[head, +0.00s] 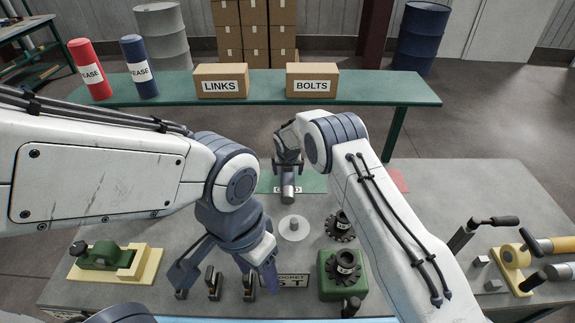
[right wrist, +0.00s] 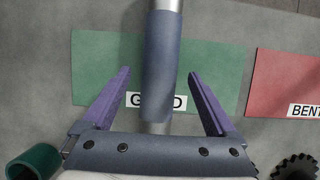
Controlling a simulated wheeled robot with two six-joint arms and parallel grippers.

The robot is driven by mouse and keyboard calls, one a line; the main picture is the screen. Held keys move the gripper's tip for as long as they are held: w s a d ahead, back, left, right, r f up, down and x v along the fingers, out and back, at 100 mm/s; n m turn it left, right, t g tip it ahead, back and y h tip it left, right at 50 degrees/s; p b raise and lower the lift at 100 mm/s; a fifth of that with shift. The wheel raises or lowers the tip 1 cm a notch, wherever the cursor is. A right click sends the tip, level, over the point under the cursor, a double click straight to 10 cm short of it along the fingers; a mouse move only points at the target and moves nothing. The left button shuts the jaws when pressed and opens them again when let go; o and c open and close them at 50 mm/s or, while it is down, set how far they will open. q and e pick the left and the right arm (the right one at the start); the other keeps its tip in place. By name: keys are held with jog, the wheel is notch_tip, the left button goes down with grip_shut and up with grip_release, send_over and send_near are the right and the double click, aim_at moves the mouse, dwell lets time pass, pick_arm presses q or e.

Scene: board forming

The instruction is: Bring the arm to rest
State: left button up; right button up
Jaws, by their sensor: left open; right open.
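My right gripper (head: 288,168) is open at the green mat (head: 312,184) in the middle of the table. In the right wrist view its purple fingers (right wrist: 161,75) stand apart on either side of a grey cylinder with a silver rod (right wrist: 161,60), with gaps on both sides. The cylinder (head: 288,190) also shows in the head view, over the mat, whose label it partly covers. My left gripper (head: 226,283) is open and points down over the front of the table, near small upright dark pieces (head: 213,284).
A red mat (head: 397,181) marked BENT (right wrist: 290,80) lies right of the green one. Tools lie at the right.

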jog(key=b+v, duration=0.1)
jog(key=v, duration=0.5)
jog(key=shift+s+r+b, duration=0.15)
jog(key=shift+r+b, duration=0.15)
jog(key=shift+r, duration=0.05)
jog(key=shift+s+r, duration=0.2)
jog(key=shift+r, duration=0.25)
jog(key=s+d+r+m, duration=0.8)
jog(key=s+d+m, duration=0.3)
jog(key=m, duration=0.5)
jog(key=s+d+r+m+g, duration=0.1)
jog(key=s+d+m, duration=0.3)
jog(key=s+m, duration=0.6)
jog(key=s+d+r+m+g, duration=0.1)
jog(key=s+d+m, duration=0.2)
jog(key=s+m, duration=0.65)
jog(key=s+a+r+n+g, duration=0.1)
jog(key=s+a+r+n, duration=0.1)
jog(key=s+a, duration=0.4)
jog(key=s+a+r+n+g+y+b, duration=0.1)
jog(key=s+a+r+n, duration=0.2)
jog(key=s+a, duration=0.4)
jog(key=shift+s+a+n, duration=0.15)
jog(key=shift+s+n, duration=0.6)
jog(key=shift+n, duration=0.1)
